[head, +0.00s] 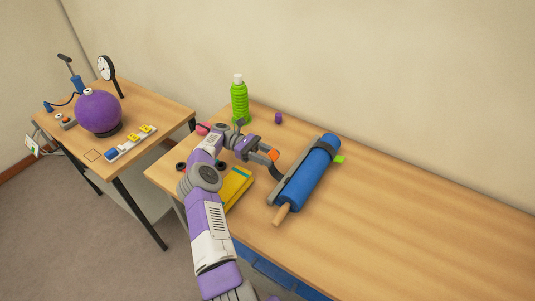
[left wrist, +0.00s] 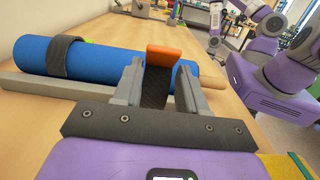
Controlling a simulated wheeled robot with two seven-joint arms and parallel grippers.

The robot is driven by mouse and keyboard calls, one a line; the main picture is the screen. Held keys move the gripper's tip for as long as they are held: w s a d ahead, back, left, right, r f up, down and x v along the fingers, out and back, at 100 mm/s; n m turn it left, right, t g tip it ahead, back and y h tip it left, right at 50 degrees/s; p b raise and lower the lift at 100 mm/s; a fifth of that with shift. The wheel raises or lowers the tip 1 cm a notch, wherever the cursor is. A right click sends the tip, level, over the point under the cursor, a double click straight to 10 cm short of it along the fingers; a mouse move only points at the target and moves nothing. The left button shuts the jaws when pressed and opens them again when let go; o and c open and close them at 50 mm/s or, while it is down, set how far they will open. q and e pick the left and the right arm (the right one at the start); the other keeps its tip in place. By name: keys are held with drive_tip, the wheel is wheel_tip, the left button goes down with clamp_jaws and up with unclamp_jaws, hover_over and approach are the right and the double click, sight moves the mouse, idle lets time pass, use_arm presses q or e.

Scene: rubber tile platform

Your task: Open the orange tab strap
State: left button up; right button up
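A blue roll (head: 308,172) lies on the wooden table, and it shows in the left wrist view (left wrist: 108,62). A dark strap (left wrist: 68,55) wraps it near one end; a green tab (head: 339,159) sticks out at its far side. The orange tab (head: 273,154) is at the end of another dark strap that curves up off the roll. My left gripper (head: 265,151) is at this tab. In the left wrist view the orange tab (left wrist: 165,54) and strap lie between my fingers (left wrist: 161,68); whether they grip it is unclear. My right gripper does not show clearly.
A wooden stick (head: 282,214) pokes from the roll's near end. A yellow book (head: 236,186) lies under my left arm. The table's right part is clear. A second table holds a purple ball (head: 98,112).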

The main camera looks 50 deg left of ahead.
use_arm(q)
drive_tip(key=o, duration=0.3)
drive_tip(key=shift+w, duration=0.1)
drive_tip(key=shift+r, duration=0.15)
wheel_tip(320, 180, up, 10)
drive_tip(key=p, duration=0.3)
idle(0.4)
